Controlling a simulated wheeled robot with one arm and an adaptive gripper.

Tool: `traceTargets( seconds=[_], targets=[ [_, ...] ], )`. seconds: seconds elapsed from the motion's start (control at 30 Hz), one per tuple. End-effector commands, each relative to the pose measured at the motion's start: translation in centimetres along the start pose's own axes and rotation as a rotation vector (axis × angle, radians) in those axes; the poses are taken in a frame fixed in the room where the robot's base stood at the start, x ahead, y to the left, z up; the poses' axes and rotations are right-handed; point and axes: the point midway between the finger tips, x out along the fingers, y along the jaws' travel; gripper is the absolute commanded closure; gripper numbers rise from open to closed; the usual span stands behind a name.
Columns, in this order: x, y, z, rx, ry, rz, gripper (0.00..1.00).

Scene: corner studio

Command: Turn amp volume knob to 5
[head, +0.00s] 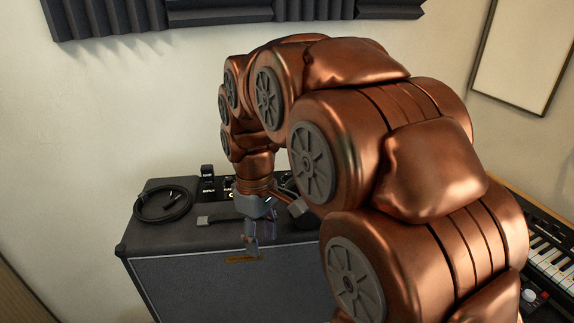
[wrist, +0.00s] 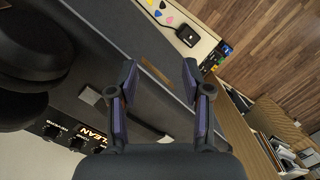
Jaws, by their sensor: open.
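The amp (head: 165,240) is a dark box at the lower left of the head view; its top also shows in the wrist view (wrist: 95,60). Its control panel (wrist: 85,142), with black knobs and the word "CLEAN", is at the lower left of the wrist view. I cannot tell which knob is volume or where it points. My arm hides part of the panel in the head view. My gripper (head: 250,240) is open and empty near the amp's front top edge, apart from the knobs; its two fingers (wrist: 158,80) stand spread in the wrist view.
A coiled black cable (head: 163,205) and a carry handle (head: 222,217) are on the amp's top. Large black rounded pads (wrist: 32,45) fill the wrist view's left edge. A keyboard (head: 545,250) stands at right. A pale surface (wrist: 205,50) holds picks and a small black device.

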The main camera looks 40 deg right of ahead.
Motion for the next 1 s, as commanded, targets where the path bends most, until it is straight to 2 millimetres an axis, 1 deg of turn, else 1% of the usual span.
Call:
traceTargets(
  seconds=[0.03, 0.17, 0.2, 0.27, 0.5, 0.67, 0.7, 0.8, 0.9, 1.0],
  targets=[
    [-1.0, 1.3, -0.9, -0.022, 0.003, 0.0, 0.51],
    [-2.5, 4.5, -3.1, -0.098, 0.016, 0.006, 0.51],
    [-3.0, 5.5, -3.7, -0.121, 0.021, 0.009, 0.51],
    [-3.6, 7.0, -4.6, -0.156, 0.026, 0.012, 0.51],
    [-5.5, 13.5, -7.4, -0.293, 0.042, 0.026, 0.51],
    [-6.4, 18.0, -8.8, -0.386, 0.054, 0.042, 0.51],
    [-6.6, 19.1, -9.1, -0.408, 0.057, 0.048, 0.51],
    [-6.8, 21.6, -9.5, -0.46, 0.06, 0.055, 0.51],
    [-6.8, 23.6, -9.8, -0.503, 0.061, 0.06, 0.51],
    [-7.0, 25.0, -9.9, -0.533, 0.064, 0.067, 0.51]
  ],
)
